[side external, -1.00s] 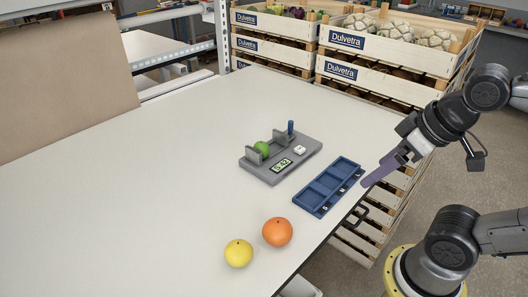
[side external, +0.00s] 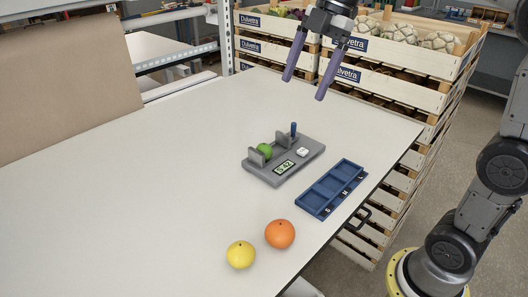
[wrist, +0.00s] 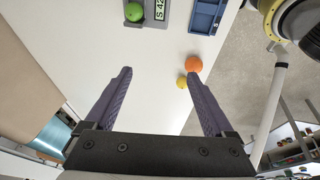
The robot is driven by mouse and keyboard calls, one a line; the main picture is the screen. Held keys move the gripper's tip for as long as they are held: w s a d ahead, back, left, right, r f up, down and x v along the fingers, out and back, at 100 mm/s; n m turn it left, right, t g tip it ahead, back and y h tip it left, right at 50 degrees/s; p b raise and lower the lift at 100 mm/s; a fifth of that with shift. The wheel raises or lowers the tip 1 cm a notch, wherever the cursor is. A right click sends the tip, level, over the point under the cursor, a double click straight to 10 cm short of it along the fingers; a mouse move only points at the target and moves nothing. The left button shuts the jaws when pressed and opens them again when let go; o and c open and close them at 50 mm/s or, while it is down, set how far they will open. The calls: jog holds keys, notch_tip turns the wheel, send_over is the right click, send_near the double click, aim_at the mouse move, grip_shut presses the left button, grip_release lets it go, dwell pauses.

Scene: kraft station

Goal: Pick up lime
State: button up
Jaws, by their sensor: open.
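The green lime (side external: 264,150) sits on the grey measuring device (side external: 270,177), between its upright plates. In the wrist view the lime (wrist: 134,12) shows at the top edge, on the device, ahead of the fingers. My gripper (side external: 304,92) is high above the far part of the table, well above and behind the lime. Its two purple fingers are spread wide with nothing between them. In the wrist view my gripper (wrist: 162,78) is also open and empty.
A blue tray (side external: 316,208) with several compartments lies right of the device. A yellow fruit (side external: 240,254) and an orange fruit (side external: 280,234) lie nearer the front edge. Stacked wooden crates (side external: 400,62) stand behind the table. The left of the table is clear.

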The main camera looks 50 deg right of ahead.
jog(key=g+y, duration=0.1)
send_over(266, 145)
jog(key=s+d, duration=0.1)
jog(key=d, duration=0.3)
notch_tip(266, 145, down, 4)
notch_tip(266, 145, down, 4)
jog(key=w+d, duration=0.1)
jog(key=w, duration=0.1)
jog(key=shift+g, duration=0.4)
jog(key=x, duration=1.3)
jog(key=shift+s+d+f, duration=0.15)
jog(key=shift+s+f, duration=0.15)
jog(key=shift+f, duration=0.05)
grip_shut()
